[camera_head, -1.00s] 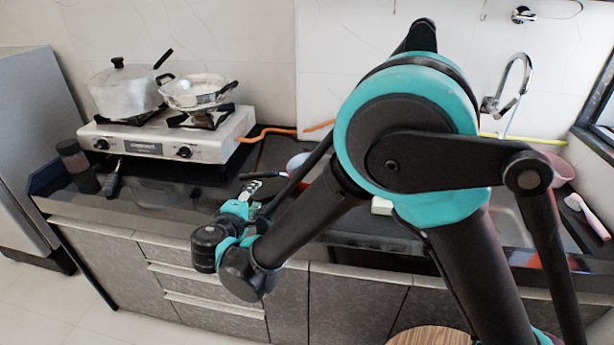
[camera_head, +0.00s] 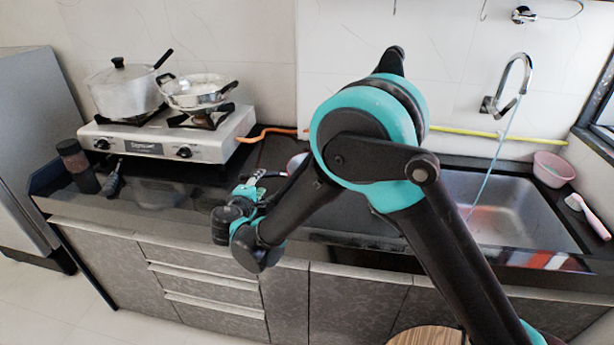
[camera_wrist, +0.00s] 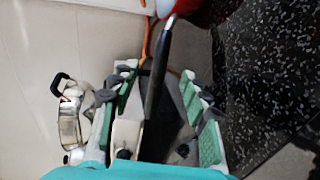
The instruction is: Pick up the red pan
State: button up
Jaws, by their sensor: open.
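The red pan (camera_wrist: 207,12) shows in part at the top of the wrist view, with its dark handle (camera_wrist: 158,75) reaching down the picture. In the head view only a small piece of the pan (camera_head: 296,162) shows behind my arm, on the counter right of the stove. My gripper (camera_wrist: 157,74) is open, with a green-padded finger on each side of the handle in the wrist view. I cannot tell whether either finger touches it. In the head view my gripper (camera_head: 258,182) is low over the counter, left of the pan.
The stove (camera_head: 165,140) at the left bears a lidded pot (camera_head: 125,92) and a silver pan (camera_head: 196,92). A dark jar (camera_head: 77,165) stands at the counter's left end. An orange hose (camera_head: 272,130) runs behind. The sink (camera_head: 520,215) and a pink bowl (camera_head: 552,168) are at the right.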

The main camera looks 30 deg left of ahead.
jog(key=x, duration=0.5)
jog(key=shift+w+f, duration=0.1)
jog(key=shift+f, duration=0.05)
grip_shut()
